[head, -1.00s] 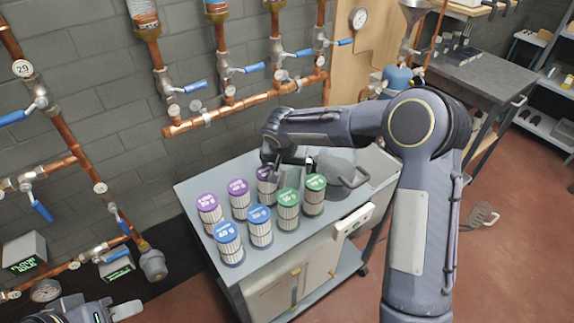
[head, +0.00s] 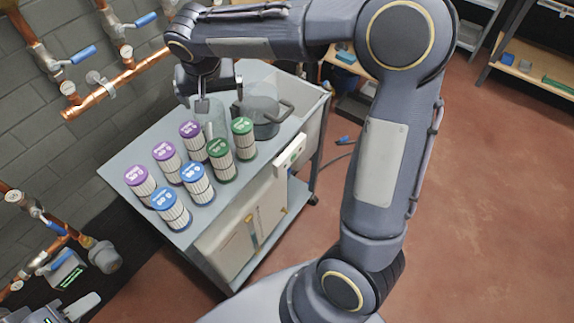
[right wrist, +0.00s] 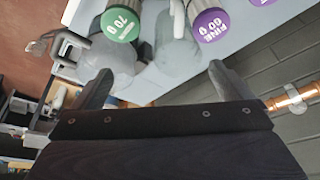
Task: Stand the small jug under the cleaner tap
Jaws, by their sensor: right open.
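A small clear jug (right wrist: 174,55) stands on the cart between a green-topped and a purple-topped filter, lying ahead of and between my open right fingers in the right wrist view. My right gripper (right wrist: 162,72) is empty. In the head view the right gripper (head: 218,98) points down over the cart's back part, and partly hides the small jug (head: 214,122). A larger grey clear jug (head: 264,112) with a handle stands just right of it. Taps with blue levers (head: 78,55) sit on copper pipes on the wall; I cannot tell which is the cleaner tap.
Several filters (head: 172,212) with purple, blue and green tops crowd the grey cart top (head: 125,175) in front of the jugs. A pale bin (head: 310,100) adjoins the cart's right end. Red floor (head: 490,210) to the right is open.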

